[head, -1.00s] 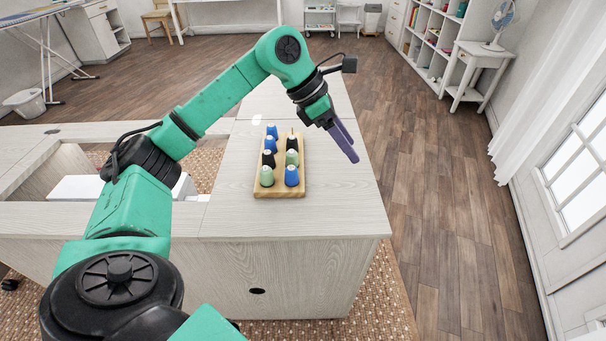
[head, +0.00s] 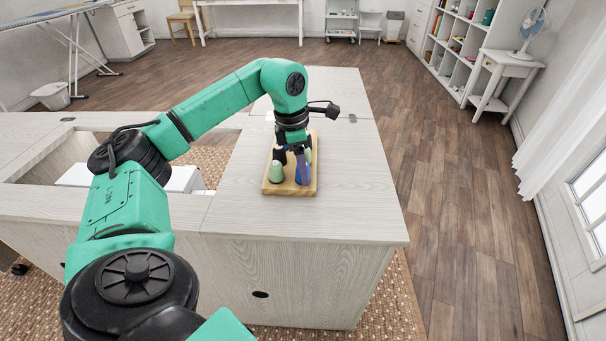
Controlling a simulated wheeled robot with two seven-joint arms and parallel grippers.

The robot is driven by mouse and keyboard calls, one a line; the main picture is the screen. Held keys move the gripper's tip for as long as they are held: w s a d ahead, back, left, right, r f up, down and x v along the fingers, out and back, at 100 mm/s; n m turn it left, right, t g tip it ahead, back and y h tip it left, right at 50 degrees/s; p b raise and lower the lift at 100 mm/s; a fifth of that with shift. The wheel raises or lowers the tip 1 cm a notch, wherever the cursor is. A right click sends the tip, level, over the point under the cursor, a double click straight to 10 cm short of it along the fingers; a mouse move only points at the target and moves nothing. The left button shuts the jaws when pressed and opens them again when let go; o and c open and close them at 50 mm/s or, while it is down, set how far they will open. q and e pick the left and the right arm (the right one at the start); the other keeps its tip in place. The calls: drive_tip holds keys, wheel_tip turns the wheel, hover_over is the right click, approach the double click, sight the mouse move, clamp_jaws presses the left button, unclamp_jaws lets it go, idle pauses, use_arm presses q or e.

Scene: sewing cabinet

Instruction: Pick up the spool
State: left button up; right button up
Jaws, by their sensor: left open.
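A wooden spool rack (head: 272,188) lies on the pale wood cabinet top. In the head view a light green spool (head: 276,173) stands at its front left and a blue spool (head: 301,174) at its front right. Other spools behind them are mostly hidden by my left gripper and wrist. My left gripper (head: 301,178) points down over the rack's front right, open, with its purple fingers at the blue spool. I cannot tell whether the fingers touch it. My right gripper is not in view.
The cabinet top (head: 350,200) is clear to the right of the rack and in front of it. An opening with a white object (head: 185,179) lies to the left. A side table with a fan (head: 532,30) and shelves stand far off at the right.

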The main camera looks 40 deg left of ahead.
use_arm(q)
drive_tip(key=shift+f, duration=0.3)
drive_tip(key=shift+r, duration=0.1)
clamp_jaws()
wheel_tip(320, 180, up, 20)
drive_tip(key=p, duration=0.7)
drive_tip(key=shift+p, duration=0.4)
